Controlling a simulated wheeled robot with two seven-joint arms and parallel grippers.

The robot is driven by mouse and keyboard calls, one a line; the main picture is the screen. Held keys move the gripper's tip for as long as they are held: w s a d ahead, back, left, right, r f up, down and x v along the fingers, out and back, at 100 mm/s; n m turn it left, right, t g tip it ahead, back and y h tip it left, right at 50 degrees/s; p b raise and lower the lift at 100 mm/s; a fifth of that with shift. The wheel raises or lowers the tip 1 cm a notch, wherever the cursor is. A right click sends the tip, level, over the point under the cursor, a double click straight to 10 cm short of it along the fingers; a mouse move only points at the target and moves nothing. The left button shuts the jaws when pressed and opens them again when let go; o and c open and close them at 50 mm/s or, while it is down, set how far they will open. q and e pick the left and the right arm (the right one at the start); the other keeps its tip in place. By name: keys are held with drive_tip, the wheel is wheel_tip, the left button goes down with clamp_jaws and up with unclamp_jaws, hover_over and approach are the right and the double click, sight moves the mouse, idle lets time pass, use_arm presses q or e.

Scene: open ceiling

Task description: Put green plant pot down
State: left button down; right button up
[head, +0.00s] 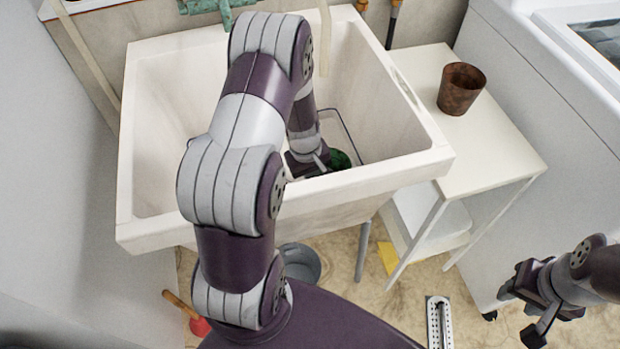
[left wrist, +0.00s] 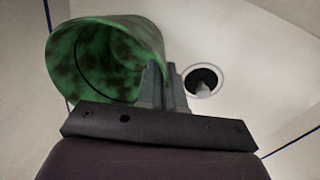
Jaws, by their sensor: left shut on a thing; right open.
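The green plant pot (head: 340,159) is down inside the white sink (head: 437,160), mostly hidden by my left arm in the head view. In the left wrist view the mottled green pot (left wrist: 105,60) appears tilted, with its open mouth facing the lower left. My left gripper (head: 319,162) is shut on the pot's wall, and its fingers (left wrist: 165,85) show at the pot's right side. Whether the pot touches the sink bottom cannot be told. My right gripper (head: 522,305) is open and empty, low at the right, outside the sink.
The sink drain (left wrist: 203,81) is beside the pot. A brown pot (head: 461,88) stands on a white side table (head: 484,150) right of the sink. A green faucet (head: 220,8) is behind. A grey bucket (head: 301,263) and a plunger (head: 190,314) are on the floor.

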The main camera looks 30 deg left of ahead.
use_arm(q)
drive_tip(key=shift+f, duration=0.15)
drive_tip(key=shift+f, duration=0.2)
drive_tip(key=c, duration=1.3)
unclamp_jaws()
drive_tip(key=shift+r, duration=0.3)
drive_tip(key=r+p, duration=0.1)
drive_tip(key=r, duration=0.3)
drive_tip(key=r+p, duration=0.1)
drive_tip(key=r, duration=0.3)
drive_tip(key=s+r+p, duration=0.1)
drive_tip(key=r, duration=0.2)
drive_tip(key=shift+a+r, duration=0.4)
drive_tip(key=shift+r+p, duration=0.1)
drive_tip(key=shift+p, duration=0.25)
